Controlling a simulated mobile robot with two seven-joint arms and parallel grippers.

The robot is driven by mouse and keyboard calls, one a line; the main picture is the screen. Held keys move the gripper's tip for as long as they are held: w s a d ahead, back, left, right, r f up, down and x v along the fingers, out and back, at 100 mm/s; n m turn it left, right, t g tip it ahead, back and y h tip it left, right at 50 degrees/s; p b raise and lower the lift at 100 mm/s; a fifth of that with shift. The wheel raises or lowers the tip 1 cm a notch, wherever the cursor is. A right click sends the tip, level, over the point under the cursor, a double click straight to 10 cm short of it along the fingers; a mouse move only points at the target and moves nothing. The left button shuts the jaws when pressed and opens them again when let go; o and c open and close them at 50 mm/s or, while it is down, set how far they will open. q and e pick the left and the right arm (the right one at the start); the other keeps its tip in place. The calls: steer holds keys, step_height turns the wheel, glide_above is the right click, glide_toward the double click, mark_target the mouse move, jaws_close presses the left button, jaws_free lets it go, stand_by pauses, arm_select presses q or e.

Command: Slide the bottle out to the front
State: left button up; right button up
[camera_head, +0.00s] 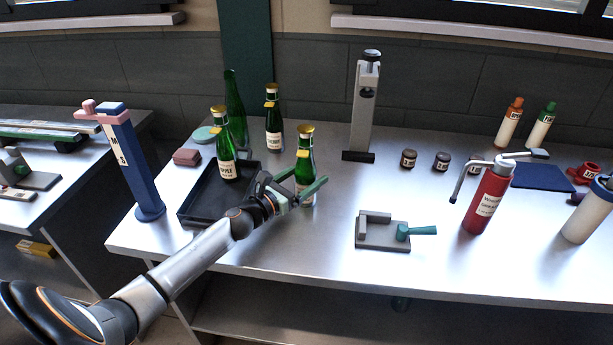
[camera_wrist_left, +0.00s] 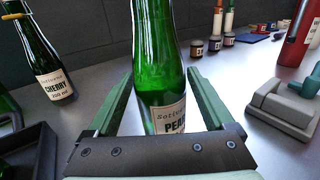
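A green bottle with a gold cap (camera_head: 306,142) stands upright on the steel table, right of the black tray. Its white label reads "PEA…" in the left wrist view (camera_wrist_left: 160,75), with the rest cut off. My left gripper (camera_head: 306,186) reaches it from the front left, with its green fingers on either side of the bottle's body. The fingers are open, and a gap shows between the left finger and the glass in the wrist view. The bottle's base is hidden behind the gripper there. My right gripper is not in view.
An apple bottle (camera_head: 227,160) stands in the black tray (camera_head: 190,208). A cherry bottle (camera_head: 274,125) and a tall green bottle (camera_head: 235,105) stand behind. A grey fixture with a teal handle (camera_head: 380,238) lies to the right. The table front of the pear bottle is mostly clear.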

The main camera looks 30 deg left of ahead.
arm_select(q)
steer(key=shift+o, duration=0.8)
steer(key=s, duration=0.4)
steer(key=s+a+b, duration=0.1)
steer(key=s, duration=0.3)
steer(key=s+a, duration=0.1)
steer(key=s, duration=0.3)
steer(key=shift+s+b, duration=0.15)
steer(key=shift+b, duration=0.2)
steer(key=shift+s, duration=0.1)
